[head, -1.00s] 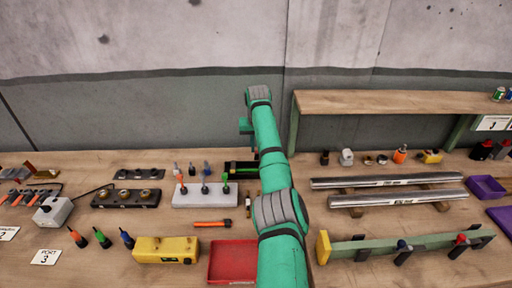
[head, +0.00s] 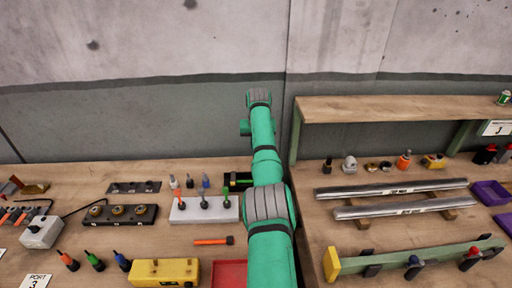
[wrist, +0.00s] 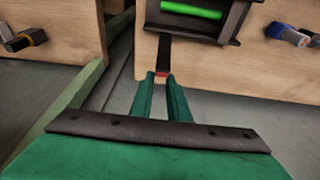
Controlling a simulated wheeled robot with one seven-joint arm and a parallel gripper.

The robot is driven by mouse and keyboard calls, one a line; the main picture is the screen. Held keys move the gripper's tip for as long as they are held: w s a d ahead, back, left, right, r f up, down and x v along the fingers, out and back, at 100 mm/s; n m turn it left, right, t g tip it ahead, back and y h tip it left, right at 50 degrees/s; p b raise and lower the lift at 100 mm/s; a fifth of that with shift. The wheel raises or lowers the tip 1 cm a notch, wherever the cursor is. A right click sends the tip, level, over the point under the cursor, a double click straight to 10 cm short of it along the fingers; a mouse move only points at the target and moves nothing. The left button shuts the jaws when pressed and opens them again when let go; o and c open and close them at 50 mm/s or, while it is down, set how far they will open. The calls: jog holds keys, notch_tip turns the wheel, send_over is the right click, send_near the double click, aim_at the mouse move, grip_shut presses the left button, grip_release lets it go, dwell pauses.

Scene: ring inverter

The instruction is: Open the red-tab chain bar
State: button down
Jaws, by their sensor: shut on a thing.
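In the wrist view, my gripper (wrist: 160,79) has its two green fingers close together at a small red tab (wrist: 162,74). The tab is at the end of a dark flat strip (wrist: 164,52) lying over the wooden bench edge. The strip runs up to a black open box (wrist: 185,33) that holds a bright green cylinder (wrist: 193,14). The fingertips cover part of the tab. I cannot make out a chain. In the head view, my arm hides the gripper and the tab; the black box (head: 231,189) shows beside the arm.
A grey block with several levers (head: 205,211), an orange-handled tool (head: 212,240) and a red tray (head: 230,274) lie left of my arm. Metal rods (head: 390,188) and a green bar (head: 420,260) lie right. A gap (wrist: 85,95) beside the bench shows in the wrist view.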

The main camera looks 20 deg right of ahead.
jog(key=shift+w+d+f, duration=0.15)
jog(key=shift+w+f, duration=0.05)
jog(key=shift+w, duration=0.05)
jog(key=c, duration=2.4)
grip_release()
jog(key=shift+w+f, duration=0.1)
jog(key=o, duration=0.7)
jog(key=v, duration=1.1)
jog(key=shift+w+f, duration=0.1)
